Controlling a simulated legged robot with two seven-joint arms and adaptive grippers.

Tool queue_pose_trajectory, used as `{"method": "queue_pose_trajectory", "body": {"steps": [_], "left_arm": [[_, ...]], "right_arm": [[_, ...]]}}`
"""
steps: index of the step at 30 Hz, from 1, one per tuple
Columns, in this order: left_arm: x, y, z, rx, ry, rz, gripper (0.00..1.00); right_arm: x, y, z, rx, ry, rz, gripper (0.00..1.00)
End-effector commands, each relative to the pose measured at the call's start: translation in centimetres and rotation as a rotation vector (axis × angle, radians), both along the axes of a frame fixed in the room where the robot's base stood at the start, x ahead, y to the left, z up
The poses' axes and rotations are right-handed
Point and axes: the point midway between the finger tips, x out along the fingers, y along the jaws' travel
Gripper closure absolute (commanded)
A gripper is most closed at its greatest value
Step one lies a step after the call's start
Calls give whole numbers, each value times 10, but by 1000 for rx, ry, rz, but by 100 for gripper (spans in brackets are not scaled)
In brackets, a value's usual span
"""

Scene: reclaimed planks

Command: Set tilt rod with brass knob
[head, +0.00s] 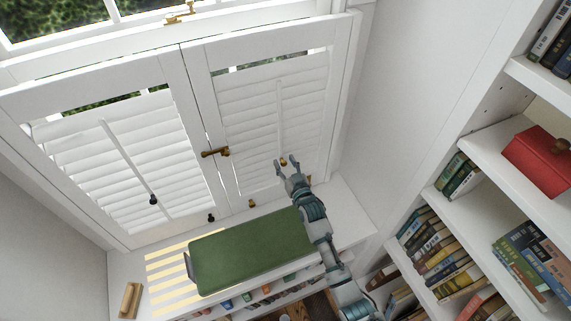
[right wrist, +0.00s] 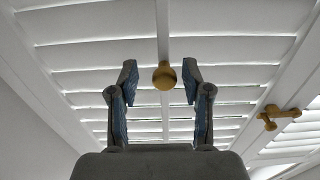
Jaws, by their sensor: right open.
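The right shutter panel carries a white tilt rod (head: 281,115) that ends in a round brass knob (head: 283,162). The brass knob also shows in the right wrist view (right wrist: 164,76), hanging from the rod between the two fingertips. My right gripper (head: 287,167) is open at the knob, with a finger on each side and a gap to both; I cannot tell whether the knob is within its depth. The left panel has another tilt rod (head: 125,155) with a dark knob (head: 153,199). My left gripper is not in view.
A brass latch (head: 214,152) sits where the two shutter panels meet; it also shows in the right wrist view (right wrist: 277,117). Below are a green cushion (head: 250,250) on the sill bench and a wooden brush-like block (head: 130,300). Bookshelves (head: 470,130) stand at the right.

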Motion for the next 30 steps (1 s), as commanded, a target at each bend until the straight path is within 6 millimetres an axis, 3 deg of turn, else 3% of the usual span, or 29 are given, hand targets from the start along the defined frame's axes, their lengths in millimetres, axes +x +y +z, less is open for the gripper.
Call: {"method": "queue_pose_trajectory", "body": {"steps": [6, 12, 19, 27, 30], "left_arm": [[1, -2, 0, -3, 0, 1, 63], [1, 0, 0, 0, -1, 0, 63], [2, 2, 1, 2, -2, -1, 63], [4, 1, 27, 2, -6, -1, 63], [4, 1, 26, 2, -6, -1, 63]], "right_arm": [[0, 0, 0, 0, 0, 0, 54], [0, 0, 0, 0, 0, 0, 100], [0, 1, 1, 1, 1, 1, 100], [0, 0, 28, 1, -1, 1, 100], [0, 0, 27, 1, -1, 1, 100]]}}
